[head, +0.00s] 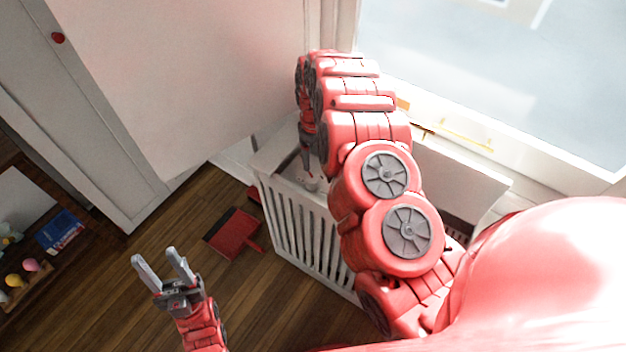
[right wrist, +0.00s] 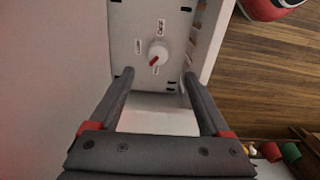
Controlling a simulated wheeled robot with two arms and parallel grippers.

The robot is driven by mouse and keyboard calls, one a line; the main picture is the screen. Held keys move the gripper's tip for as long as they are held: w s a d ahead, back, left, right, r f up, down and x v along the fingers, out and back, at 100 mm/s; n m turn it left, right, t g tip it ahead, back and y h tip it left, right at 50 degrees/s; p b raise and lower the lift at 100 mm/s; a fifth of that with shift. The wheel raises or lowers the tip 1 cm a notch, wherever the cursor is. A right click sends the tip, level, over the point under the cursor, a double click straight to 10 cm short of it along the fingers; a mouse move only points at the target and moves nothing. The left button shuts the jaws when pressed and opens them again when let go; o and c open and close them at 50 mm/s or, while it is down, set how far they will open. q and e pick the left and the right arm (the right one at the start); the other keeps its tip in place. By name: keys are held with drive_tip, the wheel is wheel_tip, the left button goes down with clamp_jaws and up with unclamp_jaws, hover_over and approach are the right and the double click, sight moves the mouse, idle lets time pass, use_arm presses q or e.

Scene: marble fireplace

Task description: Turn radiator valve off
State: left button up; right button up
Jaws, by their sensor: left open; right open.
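The radiator valve is a white round knob (right wrist: 159,52) with a red pointer mark, on a pale panel with small labels around it in the right wrist view. The red mark points to the lower left; the labels are too small to read surely. My right gripper (right wrist: 158,78) is open, with its fingers spread on either side below the knob, apart from it. In the head view, my right gripper (head: 306,168) points down into the top of the white slatted radiator cover (head: 290,225). My left gripper (head: 156,255) is open and empty above the wooden floor.
A red dustpan (head: 233,232) lies on the floor left of the radiator cover. A white wall panel (head: 180,80) stands behind, and a bright window (head: 500,80) is at the right. A shelf with a blue book (head: 60,232) is at the far left.

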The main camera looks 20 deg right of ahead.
sight(315, 178)
drive_tip(key=f, duration=1.2)
drive_tip(key=shift+w+d, duration=0.15)
drive_tip(key=shift+d, duration=0.05)
drive_tip(key=shift+a+f+b, duration=0.15)
drive_tip(key=shift+f+b, duration=0.25)
drive_tip(key=shift+f, duration=0.25)
drive_tip(key=shift+c, duration=0.3)
clamp_jaws()
